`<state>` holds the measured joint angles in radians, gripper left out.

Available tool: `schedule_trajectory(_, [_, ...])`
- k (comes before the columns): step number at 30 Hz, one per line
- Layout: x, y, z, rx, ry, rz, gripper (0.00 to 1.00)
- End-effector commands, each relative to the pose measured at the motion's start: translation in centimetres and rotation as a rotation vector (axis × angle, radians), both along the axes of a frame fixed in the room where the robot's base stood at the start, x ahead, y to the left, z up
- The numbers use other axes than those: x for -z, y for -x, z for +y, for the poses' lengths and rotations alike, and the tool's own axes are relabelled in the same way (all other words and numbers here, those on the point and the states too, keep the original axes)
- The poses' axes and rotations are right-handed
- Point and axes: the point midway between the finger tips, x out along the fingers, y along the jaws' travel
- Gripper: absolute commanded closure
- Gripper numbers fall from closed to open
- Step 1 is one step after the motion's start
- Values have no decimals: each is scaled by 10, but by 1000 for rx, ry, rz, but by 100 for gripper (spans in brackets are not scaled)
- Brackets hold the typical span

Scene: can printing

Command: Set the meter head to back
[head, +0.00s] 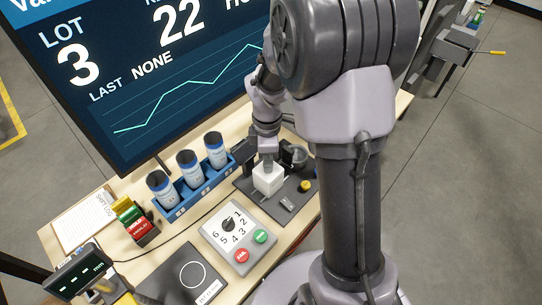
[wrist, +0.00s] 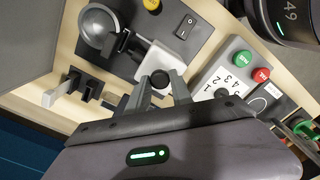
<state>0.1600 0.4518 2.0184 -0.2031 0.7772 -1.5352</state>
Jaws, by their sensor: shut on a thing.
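A white block (head: 268,179), which looks like the meter head, sits on a dark base plate (head: 243,183) at the back right of the bench. It also shows in the wrist view (wrist: 151,57), beside a round grey cup (wrist: 99,30). In the head view my gripper (head: 267,163) is directly above the white block, and my wrist hides part of the device. How the knob joins the block is hard to see.
A yellow button (head: 305,185) and a switch (head: 287,205) are on the same plate. A numbered dial box (head: 237,236) with red and green buttons stands in front. A blue rack (head: 206,184) of several cans stands left. A large screen (head: 130,75) rises behind.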

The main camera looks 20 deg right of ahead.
Motion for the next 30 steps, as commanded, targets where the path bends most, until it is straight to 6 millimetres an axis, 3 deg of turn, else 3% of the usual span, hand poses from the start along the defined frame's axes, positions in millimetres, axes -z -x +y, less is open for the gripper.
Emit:
schedule_trajectory(1, [0, 1, 1, 1, -2, 3, 100])
schedule_trajectory(2, [0, 1, 1, 1, -2, 3, 67])
schedule_trajectory(4, [0, 1, 1, 1, -2, 3, 54])
schedule_trajectory(5, [0, 1, 1, 0, -2, 3, 51])
schedule_trajectory(13, [0, 1, 1, 0, -1, 3, 51])
schedule_trajectory(17, [-12, 0, 1, 0, -2, 1, 51])
schedule_trajectory(30, [-145, 0, 0, 0, -2, 0, 51])
